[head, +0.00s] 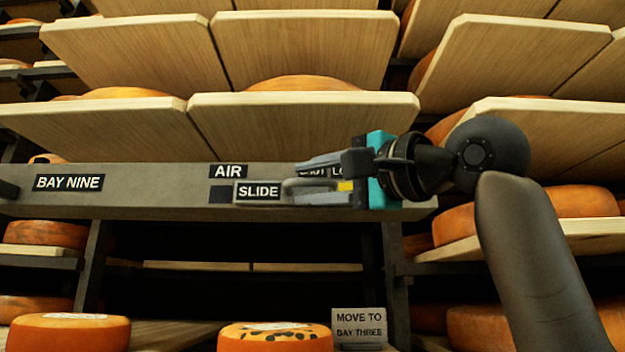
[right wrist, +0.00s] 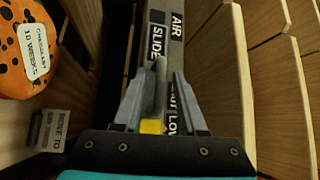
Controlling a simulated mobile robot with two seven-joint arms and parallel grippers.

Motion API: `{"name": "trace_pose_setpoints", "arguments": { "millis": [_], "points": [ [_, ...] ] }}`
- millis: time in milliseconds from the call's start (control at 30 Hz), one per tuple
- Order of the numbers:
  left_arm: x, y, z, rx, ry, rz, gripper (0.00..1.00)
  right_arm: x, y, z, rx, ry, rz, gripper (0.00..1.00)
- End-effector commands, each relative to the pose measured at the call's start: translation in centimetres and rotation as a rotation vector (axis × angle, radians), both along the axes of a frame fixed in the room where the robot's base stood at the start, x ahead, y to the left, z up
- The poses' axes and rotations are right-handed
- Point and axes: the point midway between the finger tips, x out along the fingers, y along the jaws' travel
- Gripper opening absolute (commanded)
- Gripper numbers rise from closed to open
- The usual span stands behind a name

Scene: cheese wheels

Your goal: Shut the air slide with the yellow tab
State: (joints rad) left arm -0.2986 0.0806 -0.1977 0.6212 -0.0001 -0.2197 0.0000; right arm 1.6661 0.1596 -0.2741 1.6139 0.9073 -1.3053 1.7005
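The air slide (head: 258,191) is a grey plate marked SLIDE on the front of a long grey beam, under an AIR label (head: 228,171). Its raised grey handle and yellow tab (head: 345,186) lie to the right of the SLIDE marking. A dark square (head: 221,195) shows just left of the plate. My right gripper (head: 303,184) reaches in from the right, with one finger above the handle and one below. In the right wrist view the open fingers (right wrist: 158,80) stand either side of the handle, the yellow tab (right wrist: 152,126) near their base. My left gripper is not in view.
A SHUT label and one starting LO (head: 338,171) are partly covered by my gripper. The beam also bears a BAY NINE label (head: 69,183). Wooden shelves with orange cheese wheels (head: 275,337) stand above and below. A MOVE TO BAY THREE card (head: 359,324) stands low down.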

Motion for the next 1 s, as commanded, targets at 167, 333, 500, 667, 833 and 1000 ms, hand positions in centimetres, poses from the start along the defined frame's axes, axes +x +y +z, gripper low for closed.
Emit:
{"name": "trace_pose_setpoints", "arguments": {
  "millis": [167, 333, 500, 667, 833, 1000],
  "points": [
    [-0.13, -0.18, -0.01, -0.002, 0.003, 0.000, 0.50, -0.02, -0.01, 0.01, 0.000, 0.000, 0.000, 0.19],
    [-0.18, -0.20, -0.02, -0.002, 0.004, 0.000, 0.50, -0.03, -0.01, 0.01, 0.000, 0.000, 0.000, 0.00],
    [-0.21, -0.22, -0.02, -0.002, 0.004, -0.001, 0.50, -0.04, -0.02, 0.01, 0.000, 0.000, 0.000, 0.00],
    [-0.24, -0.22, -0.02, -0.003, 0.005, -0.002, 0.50, -0.04, -0.02, 0.01, 0.000, 0.000, 0.000, 0.00],
    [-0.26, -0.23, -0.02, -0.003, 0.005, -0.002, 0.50, -0.04, -0.02, 0.00, 0.000, 0.000, 0.000, 0.00],
    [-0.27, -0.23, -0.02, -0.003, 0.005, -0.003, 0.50, -0.04, -0.02, 0.00, 0.000, 0.000, 0.000, 0.00]
  ]
}}
